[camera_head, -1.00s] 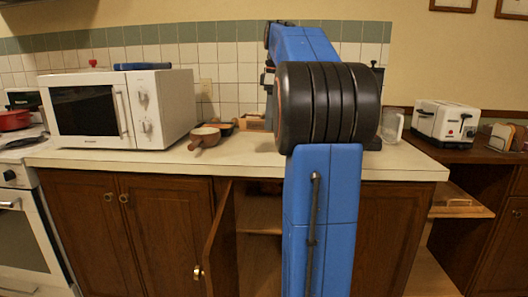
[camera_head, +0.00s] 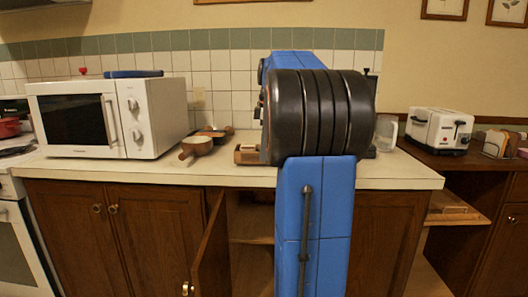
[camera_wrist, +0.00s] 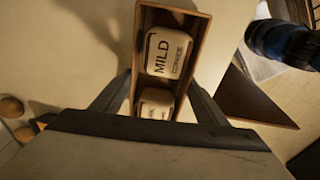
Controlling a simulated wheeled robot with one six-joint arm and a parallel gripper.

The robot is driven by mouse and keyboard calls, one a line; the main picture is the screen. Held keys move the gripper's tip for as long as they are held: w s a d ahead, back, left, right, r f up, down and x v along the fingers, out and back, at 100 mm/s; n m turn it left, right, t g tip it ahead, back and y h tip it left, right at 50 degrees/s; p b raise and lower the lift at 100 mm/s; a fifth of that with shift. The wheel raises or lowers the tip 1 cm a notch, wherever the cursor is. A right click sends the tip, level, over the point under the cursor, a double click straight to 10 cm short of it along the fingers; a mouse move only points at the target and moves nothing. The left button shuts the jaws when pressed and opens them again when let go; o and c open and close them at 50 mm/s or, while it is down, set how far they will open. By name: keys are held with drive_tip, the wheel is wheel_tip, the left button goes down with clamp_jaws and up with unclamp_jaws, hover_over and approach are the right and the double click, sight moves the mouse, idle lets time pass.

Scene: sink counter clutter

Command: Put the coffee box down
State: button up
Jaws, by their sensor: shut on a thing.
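The coffee box is an open wooden box holding white packs, one marked MILD. In the wrist view the coffee box (camera_wrist: 200,45) lies between the two fingers of my gripper (camera_wrist: 158,105), which is shut on it. In the head view a wooden box (camera_head: 247,157), which looks like the same one, shows at the left of my arm, low over the counter (camera_head: 410,175). My gripper is hidden behind my arm there. I cannot tell whether the box's underside touches the counter.
A white microwave (camera_head: 160,115) stands at the left. Small pans (camera_head: 197,146) lie between it and the box. A clear jug (camera_head: 386,132) stands right of my arm, and a toaster (camera_head: 438,128) is farther right. A cabinet door (camera_head: 212,250) hangs open below.

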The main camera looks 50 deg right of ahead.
drive_tip(key=shift+f, duration=0.6)
drive_tip(key=o, duration=1.2)
drive_tip(key=shift+o, duration=0.2)
wheel_tip(320, 180, up, 12)
drive_tip(key=s, duration=0.1)
drive_tip(key=shift+s, duration=0.35)
